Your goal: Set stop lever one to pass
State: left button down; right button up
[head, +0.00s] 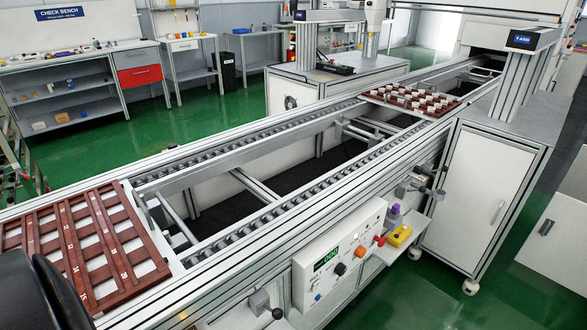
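Two lever-like fittings sit on the near side rail of the roller conveyor (190,150). One lever (277,313), with a dark knob on a grey bracket, is at the bottom edge, left of the control box. Another lever (438,192), with a dark end, is on the rail near the white cabinet. I see no readable label telling which is stop lever one, and their settings are too small to tell. Neither gripper shows. A dark rounded part, probably of my arm, fills the lower left corner and covers part of a tray.
A brown slatted tray (88,240) lies at the conveyor's left end; another tray (425,101) with small white pieces is farther along. The control box (340,262) and a yellow block (399,236) jut from the near side. A white cabinet (487,195) stands right.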

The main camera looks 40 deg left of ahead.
aim_at(278, 314)
jog(key=j+u, duration=0.1)
jog(key=u, duration=0.25)
jog(key=j+u, duration=0.1)
jog(key=u, duration=0.25)
jog(key=j+u, duration=0.1)
jog(key=u, duration=0.25)
